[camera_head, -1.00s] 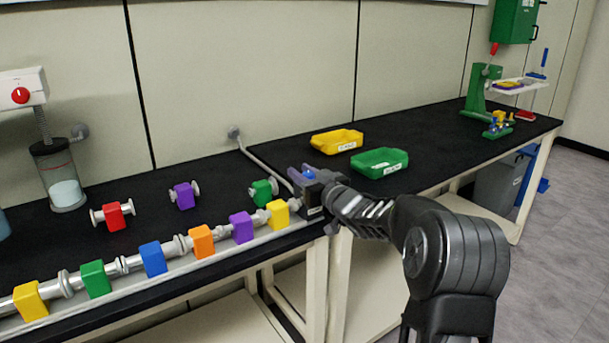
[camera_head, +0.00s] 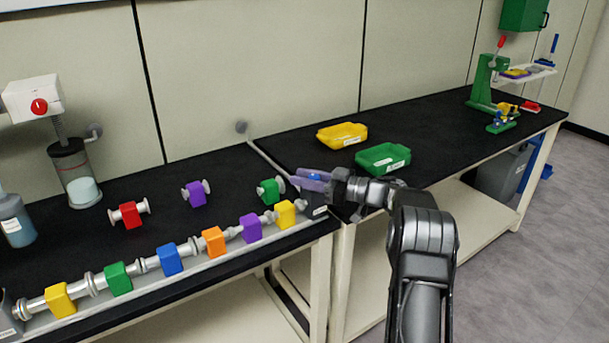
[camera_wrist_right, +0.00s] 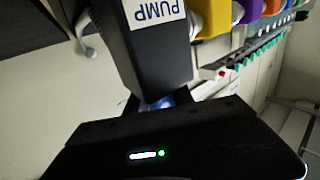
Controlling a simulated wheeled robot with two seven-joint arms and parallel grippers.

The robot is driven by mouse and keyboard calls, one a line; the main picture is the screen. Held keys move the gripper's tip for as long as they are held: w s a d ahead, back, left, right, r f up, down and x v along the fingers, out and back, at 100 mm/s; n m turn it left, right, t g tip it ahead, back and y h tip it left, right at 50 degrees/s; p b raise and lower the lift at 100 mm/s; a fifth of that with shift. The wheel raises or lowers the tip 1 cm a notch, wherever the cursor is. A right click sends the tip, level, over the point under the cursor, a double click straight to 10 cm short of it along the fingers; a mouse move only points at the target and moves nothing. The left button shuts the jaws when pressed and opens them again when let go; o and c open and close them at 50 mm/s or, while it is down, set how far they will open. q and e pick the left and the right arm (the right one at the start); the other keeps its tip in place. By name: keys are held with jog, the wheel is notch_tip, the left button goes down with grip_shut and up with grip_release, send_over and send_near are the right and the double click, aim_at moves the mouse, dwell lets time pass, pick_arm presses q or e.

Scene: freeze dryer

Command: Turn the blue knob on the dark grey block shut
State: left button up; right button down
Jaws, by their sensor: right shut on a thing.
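The dark grey block (camera_head: 309,199) stands at the right end of the rail of coloured blocks. In the right wrist view the dark grey block (camera_wrist_right: 150,58) is large, with a white PUMP label. The blue knob (camera_head: 315,177) shows as a small blue patch between the pale purple fingers of my right gripper (camera_head: 312,180). In the wrist view the blue knob (camera_wrist_right: 160,102) shows between the block and my gripper's dark body. The right gripper is shut on the knob, its fingers pointing left. Much of the knob is hidden, so its exact angle is unclear. My left gripper is out of view.
A yellow block (camera_head: 285,213) and a purple block (camera_head: 251,228) sit left of the dark grey block. A green tray (camera_head: 383,170) and a yellow tray (camera_head: 341,144) lie behind and to the right. A grey pipe (camera_head: 262,158) runs behind the gripper.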

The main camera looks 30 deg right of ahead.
jog(key=shift+r, duration=0.2)
jog(key=c, duration=1.1)
grip_release()
jog(key=shift+f, duration=0.1)
jog(key=b+v, duration=0.1)
jog(key=v, duration=0.6)
jog(key=shift+s+d+b, duration=0.2)
jog(key=shift+s+b, duration=0.1)
jog(key=shift+b, duration=0.05)
jog(key=shift+f, duration=0.1)
